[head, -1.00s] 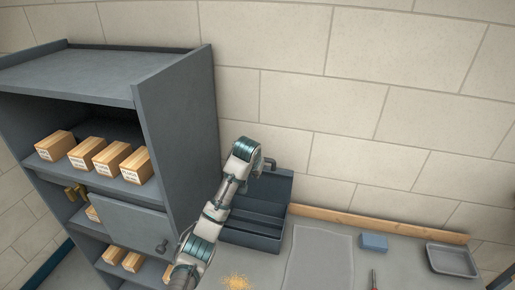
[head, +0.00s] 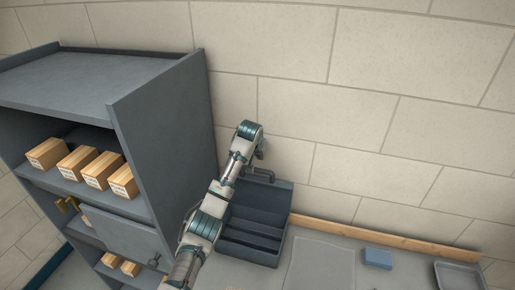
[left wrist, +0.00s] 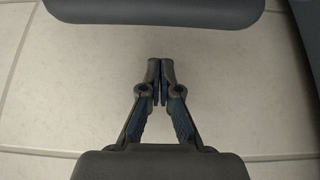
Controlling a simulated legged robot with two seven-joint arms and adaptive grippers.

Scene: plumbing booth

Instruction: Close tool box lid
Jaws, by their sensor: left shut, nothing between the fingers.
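The dark grey tool box (head: 250,240) stands on the worktop beside the cabinet, with its stepped inside showing. Its lid (head: 280,196) is raised at the back, close to the wall. My left arm reaches across the box's left side. My left gripper (head: 264,174) is at the lid's upper edge; whether it touches is unclear. In the left wrist view the gripper (left wrist: 160,72) is shut and empty, with its fingertips together before the pale wall. A dark grey rounded edge (left wrist: 155,10), perhaps the lid, lies beyond the fingertips. My right gripper is not in view.
A grey cabinet (head: 160,140) with cardboard boxes (head: 75,160) stands close on the left. The tiled wall (head: 350,100) is behind. On the worktop to the right lie a flat grey sheet (head: 320,265), a blue block (head: 378,258) and a grey tray (head: 458,277).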

